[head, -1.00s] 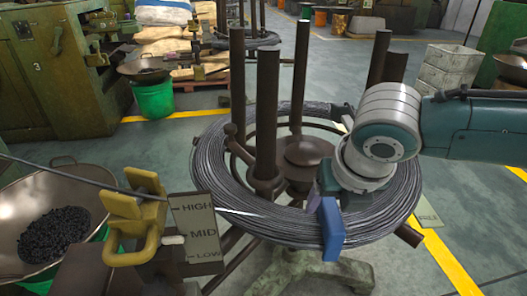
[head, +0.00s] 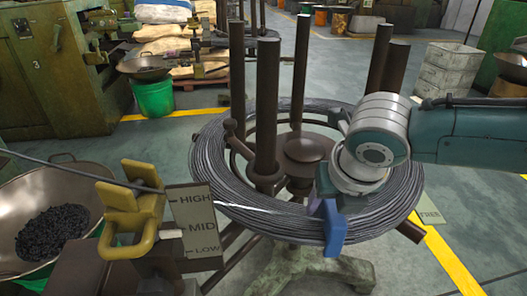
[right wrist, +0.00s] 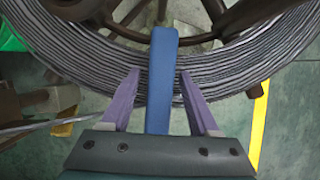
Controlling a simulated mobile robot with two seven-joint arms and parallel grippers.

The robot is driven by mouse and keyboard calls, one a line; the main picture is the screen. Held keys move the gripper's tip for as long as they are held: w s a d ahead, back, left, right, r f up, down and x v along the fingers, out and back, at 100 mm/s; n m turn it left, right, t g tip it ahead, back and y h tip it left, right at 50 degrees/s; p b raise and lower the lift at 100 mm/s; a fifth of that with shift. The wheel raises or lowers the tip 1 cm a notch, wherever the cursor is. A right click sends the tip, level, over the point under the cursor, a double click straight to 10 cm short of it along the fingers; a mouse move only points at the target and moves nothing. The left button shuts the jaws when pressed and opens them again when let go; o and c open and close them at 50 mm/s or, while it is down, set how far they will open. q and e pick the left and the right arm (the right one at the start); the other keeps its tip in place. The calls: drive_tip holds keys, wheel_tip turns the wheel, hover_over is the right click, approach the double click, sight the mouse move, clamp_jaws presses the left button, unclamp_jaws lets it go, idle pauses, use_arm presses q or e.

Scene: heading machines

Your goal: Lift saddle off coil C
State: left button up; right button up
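The saddle (head: 333,232) is a blue piece hanging over the near rim of the grey wire coil (head: 255,208), which lies around the brown posts of a stand. In the right wrist view the saddle (right wrist: 162,85) is a blue bar across the coil (right wrist: 230,68). My right gripper (right wrist: 158,84) is open, with one purple finger on each side of the saddle and a visible gap on both sides. In the head view my right gripper (head: 322,205) is at the saddle's top, its fingers partly hidden. My left gripper is not in view.
Brown posts (head: 267,105) rise inside the coil, close to my right arm. A pan of dark pieces (head: 30,195) is farther left. Open floor lies at right.

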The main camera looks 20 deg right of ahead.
clamp_jaws()
drive_tip(key=shift+r, duration=0.1)
idle(0.6)
